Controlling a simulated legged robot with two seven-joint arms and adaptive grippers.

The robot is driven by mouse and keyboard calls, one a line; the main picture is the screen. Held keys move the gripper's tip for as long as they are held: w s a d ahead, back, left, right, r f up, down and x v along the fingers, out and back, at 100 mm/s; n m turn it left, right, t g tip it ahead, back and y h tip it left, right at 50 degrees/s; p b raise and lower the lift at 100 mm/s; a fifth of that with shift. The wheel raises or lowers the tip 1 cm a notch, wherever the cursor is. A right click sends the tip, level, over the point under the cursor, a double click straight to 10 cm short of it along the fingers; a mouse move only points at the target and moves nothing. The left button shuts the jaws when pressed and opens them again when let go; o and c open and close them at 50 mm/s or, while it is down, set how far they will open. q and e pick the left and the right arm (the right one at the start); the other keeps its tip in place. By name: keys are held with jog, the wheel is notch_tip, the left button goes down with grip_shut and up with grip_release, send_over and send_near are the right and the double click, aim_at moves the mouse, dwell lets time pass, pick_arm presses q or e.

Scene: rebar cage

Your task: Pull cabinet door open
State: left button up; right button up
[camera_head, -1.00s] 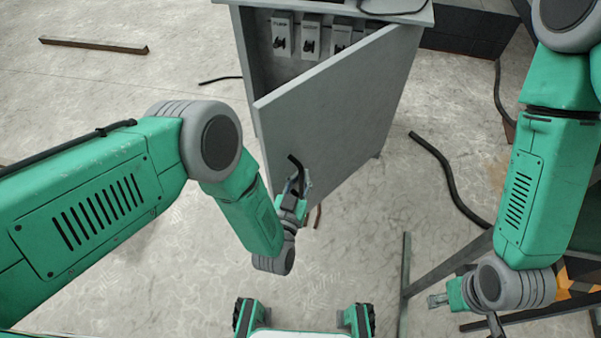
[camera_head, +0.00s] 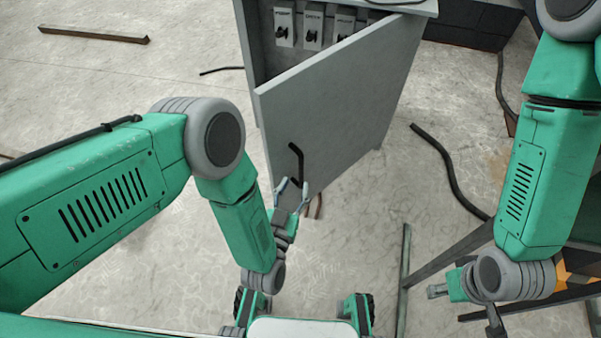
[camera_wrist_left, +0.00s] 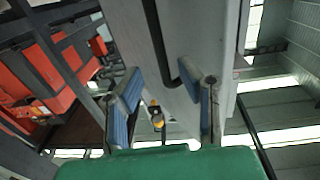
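The grey cabinet (camera_head: 410,85) stands at the top centre in the head view. Its door (camera_head: 335,110) is partly open, showing the inside. A black bar handle (camera_head: 297,160) is on the door's outer face, near its free edge; the wrist view also shows the handle (camera_wrist_left: 156,40). My left gripper (camera_head: 291,188) is at the handle's lower end, fingers spread and empty. In the wrist view, its blue-padded fingers (camera_wrist_left: 165,102) are wide apart, with the handle's bent end just beyond them. My right gripper (camera_head: 437,291) is far from the door at lower right; its fingers are too small to read.
Several switch units (camera_head: 313,25) show inside the cabinet. A black hose (camera_head: 450,170) lies on the floor to its right. Dark metal bars (camera_head: 404,280) are near my right arm. A brown beam (camera_head: 95,34) lies at upper left. The floor left of the door is mostly clear.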

pick_arm(q)
jog(key=shift+v, duration=0.9)
jog(key=shift+w+a, duration=0.1)
jog(key=shift+a, duration=0.05)
